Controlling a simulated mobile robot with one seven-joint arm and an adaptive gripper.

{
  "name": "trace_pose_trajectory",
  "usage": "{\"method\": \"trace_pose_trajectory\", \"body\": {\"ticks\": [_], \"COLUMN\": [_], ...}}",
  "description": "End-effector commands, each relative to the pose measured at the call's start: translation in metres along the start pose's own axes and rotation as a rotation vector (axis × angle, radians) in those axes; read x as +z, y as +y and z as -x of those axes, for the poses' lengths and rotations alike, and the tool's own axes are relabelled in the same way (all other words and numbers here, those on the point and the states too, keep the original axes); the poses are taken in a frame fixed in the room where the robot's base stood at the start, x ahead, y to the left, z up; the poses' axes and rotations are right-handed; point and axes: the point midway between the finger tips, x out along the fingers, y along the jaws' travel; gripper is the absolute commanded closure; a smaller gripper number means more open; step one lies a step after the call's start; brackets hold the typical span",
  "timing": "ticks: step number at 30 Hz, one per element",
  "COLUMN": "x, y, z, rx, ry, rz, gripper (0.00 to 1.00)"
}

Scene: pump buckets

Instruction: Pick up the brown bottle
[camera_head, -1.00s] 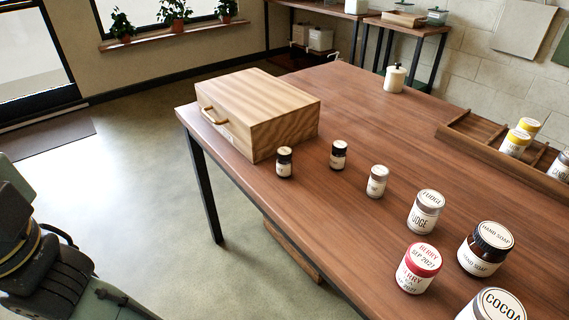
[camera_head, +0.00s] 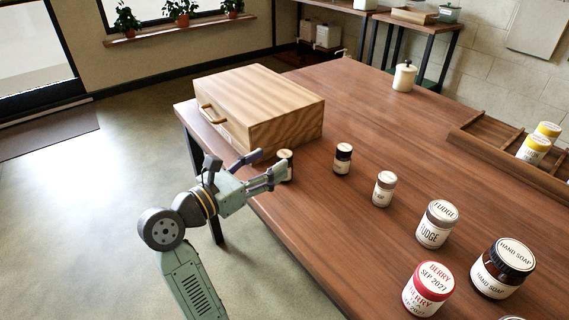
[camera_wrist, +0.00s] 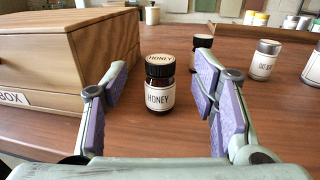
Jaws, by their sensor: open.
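A small brown bottle labelled HONEY (camera_wrist: 159,86), with a wood-toned top on its dark cap, stands upright on the table. In the wrist view it is between and just beyond the open fingers of my gripper (camera_wrist: 162,88). In the head view my gripper (camera_head: 267,165) is at the table's left edge, and a finger partly hides this bottle (camera_head: 286,155). A second small brown bottle (camera_head: 343,158) stands behind it to the right; it also shows partly hidden by my right finger in the wrist view (camera_wrist: 203,42). I cannot tell for sure which bottle the task names.
A wooden box (camera_head: 287,122) stands close to the left of the HONEY bottle. A grey-lidded jar (camera_head: 384,189), FUDGE jar (camera_head: 437,225), red-lidded BERRY jar (camera_head: 429,289) and brown HAND SOAP jar (camera_head: 502,268) stand to the right. A wooden tray (camera_head: 487,147) lies at the back right.

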Motion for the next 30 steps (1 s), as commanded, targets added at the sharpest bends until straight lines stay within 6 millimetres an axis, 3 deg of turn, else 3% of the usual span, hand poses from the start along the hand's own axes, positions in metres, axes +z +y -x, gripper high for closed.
{"method": "trace_pose_trajectory", "body": {"ticks": [15, 23, 30], "x": [-0.003, -0.004, -0.003], "y": [-0.001, -0.001, -0.001], "z": [-0.057, -0.059, -0.059], "rx": [-0.001, 0.002, 0.001], "ry": [-0.001, -0.002, -0.002], "rz": [0.0, 0.0, 0.0], "gripper": [0.47, 0.47, 0.62]}}
